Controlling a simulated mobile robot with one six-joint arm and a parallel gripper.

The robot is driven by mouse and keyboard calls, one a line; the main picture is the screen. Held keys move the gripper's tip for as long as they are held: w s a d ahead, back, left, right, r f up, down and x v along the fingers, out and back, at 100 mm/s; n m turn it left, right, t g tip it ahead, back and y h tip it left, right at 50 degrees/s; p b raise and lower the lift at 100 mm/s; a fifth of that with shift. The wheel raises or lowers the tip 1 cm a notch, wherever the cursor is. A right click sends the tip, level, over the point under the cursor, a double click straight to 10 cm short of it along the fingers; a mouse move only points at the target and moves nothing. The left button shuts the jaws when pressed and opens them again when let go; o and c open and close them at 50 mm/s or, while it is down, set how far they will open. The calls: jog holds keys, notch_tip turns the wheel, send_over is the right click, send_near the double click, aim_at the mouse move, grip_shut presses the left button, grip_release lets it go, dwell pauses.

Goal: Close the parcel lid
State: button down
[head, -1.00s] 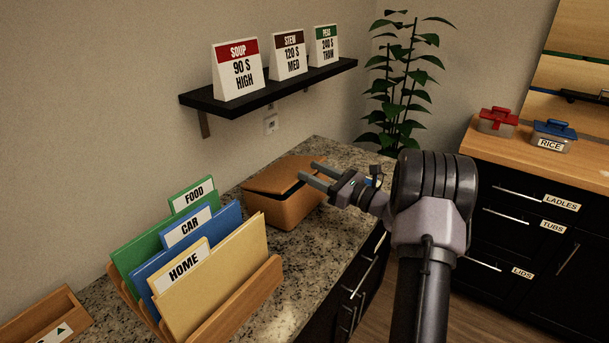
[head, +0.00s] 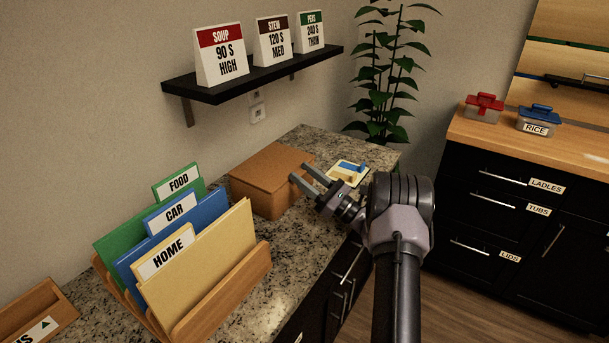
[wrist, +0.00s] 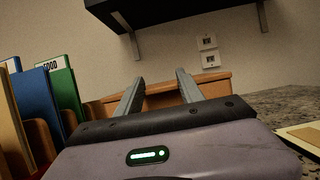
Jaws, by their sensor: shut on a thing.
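The parcel (head: 254,196) is a brown cardboard box on the granite counter, near the wall behind the files. Its lid (head: 272,163) lies flat across the top, with no gap that I can make out. My gripper (head: 300,173) is at the right edge of the box, its fingertips against the lid's edge. In the wrist view the two fingers (wrist: 160,77) reach to the brown box (wrist: 214,84); the exact contact is hidden.
A wooden file rack (head: 222,302) with FOOD, CAR and HOME folders stands in front of the parcel. A yellow and blue item (head: 347,173) lies to the right. A black shelf (head: 255,75) with cards hangs above. The counter (head: 300,225) before the parcel is partly clear.

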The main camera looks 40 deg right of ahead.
jog(key=c, duration=0.7)
grip_release()
jog(key=p+v, duration=0.1)
jog(key=v, duration=0.4)
jog(key=shift+r+p, duration=0.2)
jog(key=shift+p, duration=0.1)
jog(key=s+d, duration=0.1)
jog(key=s, duration=0.2)
jog(key=s+d+p, duration=0.1)
jog(key=s+d, duration=0.1)
jog(key=s, duration=0.2)
jog(key=s+d+p, duration=0.1)
jog(key=s, duration=0.3)
jog(key=shift+s+d+f, duration=0.1)
jog(key=shift+d+f, duration=0.05)
jog(key=shift+d, duration=0.1)
